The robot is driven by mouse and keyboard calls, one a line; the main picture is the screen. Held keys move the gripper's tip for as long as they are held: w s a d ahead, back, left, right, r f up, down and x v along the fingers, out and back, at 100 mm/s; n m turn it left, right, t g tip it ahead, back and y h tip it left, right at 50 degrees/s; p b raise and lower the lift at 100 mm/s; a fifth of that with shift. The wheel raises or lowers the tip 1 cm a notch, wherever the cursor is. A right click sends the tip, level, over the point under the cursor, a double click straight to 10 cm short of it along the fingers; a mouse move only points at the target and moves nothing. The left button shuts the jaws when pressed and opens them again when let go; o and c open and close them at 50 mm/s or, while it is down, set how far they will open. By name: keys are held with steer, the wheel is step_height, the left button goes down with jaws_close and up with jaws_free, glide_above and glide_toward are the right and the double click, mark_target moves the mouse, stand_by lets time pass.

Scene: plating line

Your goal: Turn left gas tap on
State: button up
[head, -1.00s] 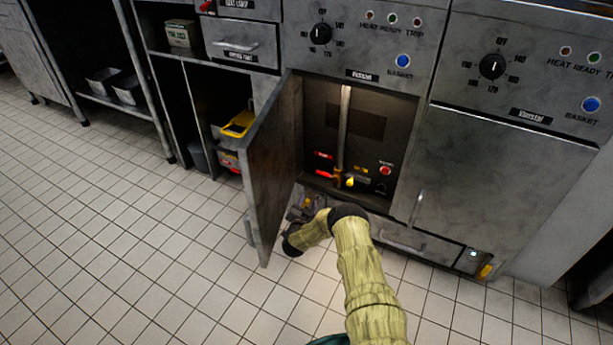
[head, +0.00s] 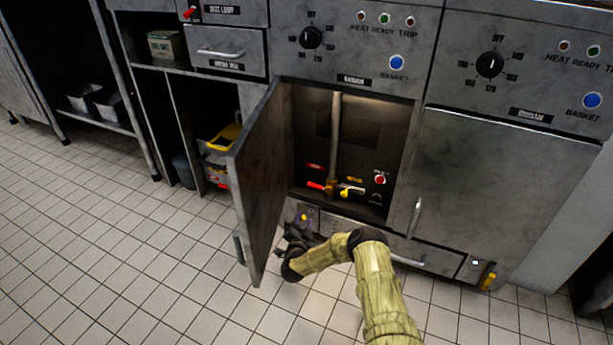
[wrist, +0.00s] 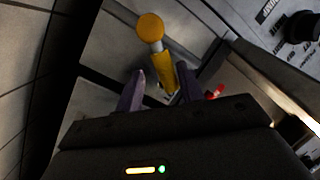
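The left gas tap (head: 304,217) shows as a small yellow spot on the low panel under the open cabinet, partly hidden by my gripper. In the wrist view the tap is a yellow lever (wrist: 165,72) with a round yellow end and a pale metal band. My gripper (head: 294,233) is low in front of this panel, beside the open door. In the wrist view my gripper (wrist: 161,82) is open, its two purple fingers on either side of the lever's lower part. A gap shows on the left side; contact on the right is unclear.
The open cabinet door (head: 258,180) stands just left of my gripper. Inside the cabinet are a red lever (head: 315,185) and a yellow lever (head: 344,193). A second yellow tap (head: 488,282) is at the lower right. The tiled floor (head: 130,240) on the left is clear.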

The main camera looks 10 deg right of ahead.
steer(key=p+v, duration=1)
steer(key=v, duration=0.7)
steer(key=w+d+r+n+g+y+p, duration=0.1)
steer(key=w+r+n+y+p, duration=0.1)
steer(key=w+r+n+y, duration=0.45)
steer(key=w+r+n+g+y+p, duration=0.1)
steer(key=w+r, duration=0.2)
steer(key=r, duration=0.7)
steer(key=s+r+n+g+p, duration=0.2)
steer(key=r, duration=0.5)
steer(key=s+d+r+n+g+p, duration=0.1)
steer(key=s+r+n+g+p, duration=0.1)
steer(key=r, duration=0.5)
steer(key=shift+d+r+g+y, duration=0.2)
steer(key=shift+g+y, duration=0.15)
steer(key=shift+g, duration=0.05)
